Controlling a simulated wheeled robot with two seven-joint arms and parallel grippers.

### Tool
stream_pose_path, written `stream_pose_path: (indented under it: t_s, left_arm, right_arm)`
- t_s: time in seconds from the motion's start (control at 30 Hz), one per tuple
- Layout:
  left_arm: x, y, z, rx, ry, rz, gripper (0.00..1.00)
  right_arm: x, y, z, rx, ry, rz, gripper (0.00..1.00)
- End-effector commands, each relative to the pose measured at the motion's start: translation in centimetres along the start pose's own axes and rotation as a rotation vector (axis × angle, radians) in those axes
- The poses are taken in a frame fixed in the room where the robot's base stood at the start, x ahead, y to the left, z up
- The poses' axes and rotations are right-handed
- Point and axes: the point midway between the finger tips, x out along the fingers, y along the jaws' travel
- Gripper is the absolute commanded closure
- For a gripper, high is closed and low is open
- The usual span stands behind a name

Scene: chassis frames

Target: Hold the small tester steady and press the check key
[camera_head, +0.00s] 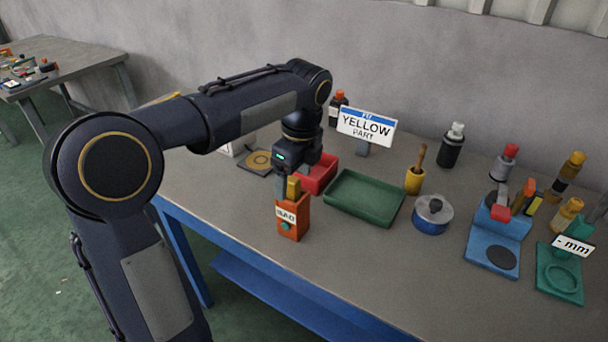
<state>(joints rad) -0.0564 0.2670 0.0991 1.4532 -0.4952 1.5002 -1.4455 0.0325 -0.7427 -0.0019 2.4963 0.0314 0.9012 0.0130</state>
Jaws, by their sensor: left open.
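The small tester looks to be the orange box (303,216) standing upright near the table's front edge. Its front has a white label, apparently reading "BAD", and a round green key (285,226) below it. A yellow piece (293,188) shows at its top; I cannot tell whether it is part of the box. My left gripper (284,190) is open and points down just above the box's top. Whether its fingers touch the box cannot be told; the far finger is hidden. My right gripper is out of view.
Close behind are a red bin (319,175) and a green tray (338,204). The front middle of the table (375,270) is clear.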

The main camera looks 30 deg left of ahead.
Motion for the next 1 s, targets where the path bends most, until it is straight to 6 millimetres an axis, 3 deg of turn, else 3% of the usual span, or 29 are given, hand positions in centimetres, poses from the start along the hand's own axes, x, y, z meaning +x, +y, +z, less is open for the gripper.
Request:
stream_pose_path:
  t_s: [0.3,0.73,1.0]
  left_arm:
    - [4.8,0.1,0.0,-0.003,0.001,0.002,0.24]
    - [5.8,0.1,0.0,-0.003,0.002,0.0,0.24]
    - [5.8,0.1,0.0,-0.003,0.002,0.0,0.58]
  right_arm:
    - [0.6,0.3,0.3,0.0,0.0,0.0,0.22]
    - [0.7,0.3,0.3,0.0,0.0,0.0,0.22]
    - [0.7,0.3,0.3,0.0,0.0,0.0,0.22]
